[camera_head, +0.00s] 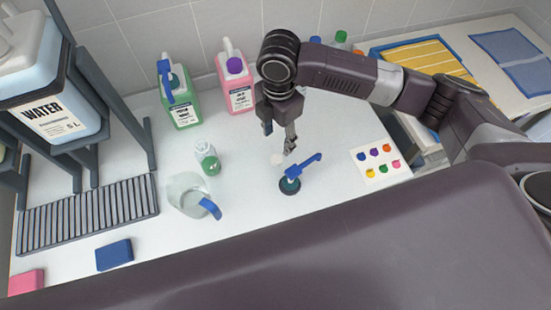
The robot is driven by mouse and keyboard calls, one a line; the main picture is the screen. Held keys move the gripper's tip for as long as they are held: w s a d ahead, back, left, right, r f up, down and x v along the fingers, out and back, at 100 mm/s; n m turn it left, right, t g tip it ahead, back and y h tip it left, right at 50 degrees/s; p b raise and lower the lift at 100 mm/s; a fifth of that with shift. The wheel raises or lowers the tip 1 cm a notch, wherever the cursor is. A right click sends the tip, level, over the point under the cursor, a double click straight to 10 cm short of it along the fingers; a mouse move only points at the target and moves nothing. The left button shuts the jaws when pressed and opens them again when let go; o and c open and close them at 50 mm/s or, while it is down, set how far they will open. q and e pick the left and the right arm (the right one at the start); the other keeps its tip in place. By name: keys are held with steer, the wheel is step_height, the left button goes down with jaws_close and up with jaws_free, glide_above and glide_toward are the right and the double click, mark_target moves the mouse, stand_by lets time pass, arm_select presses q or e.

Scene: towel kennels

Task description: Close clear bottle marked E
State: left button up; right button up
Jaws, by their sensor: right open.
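I cannot read a letter E on anything in the head view. A blue spray trigger head (303,166) with a dark round base (289,186) is on the white counter; I cannot tell whether a clear bottle is under it. A small whitish round thing (277,159) is just behind it. My right gripper (290,150) points down, open and empty, above and just behind the blue head, apparently apart from it. A clear jug-like vessel (185,190) with a blue handle (211,208) stands to the left. My left gripper is out of view.
A green jug (185,108) and a pink jug (238,95) stand by the back wall. A small green-and-white bottle (207,160), a blue block (114,255) and a card with coloured dots (378,165) are around. A water container (60,120) is on a rack at left.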

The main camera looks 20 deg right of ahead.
mark_target(277, 160)
steer(key=f+b, duration=0.1)
steer(key=f, duration=0.1)
steer(key=f+b, duration=0.1)
steer(key=shift+w+f+b, duration=0.25)
steer(key=shift+f+b, duration=0.1)
steer(key=shift+f, duration=0.25)
arm_select(q)
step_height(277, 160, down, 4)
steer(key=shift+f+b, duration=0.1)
steer(key=shift+b, duration=0.2)
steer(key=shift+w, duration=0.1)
arm_select(e)
steer(key=shift+f, duration=1.3)
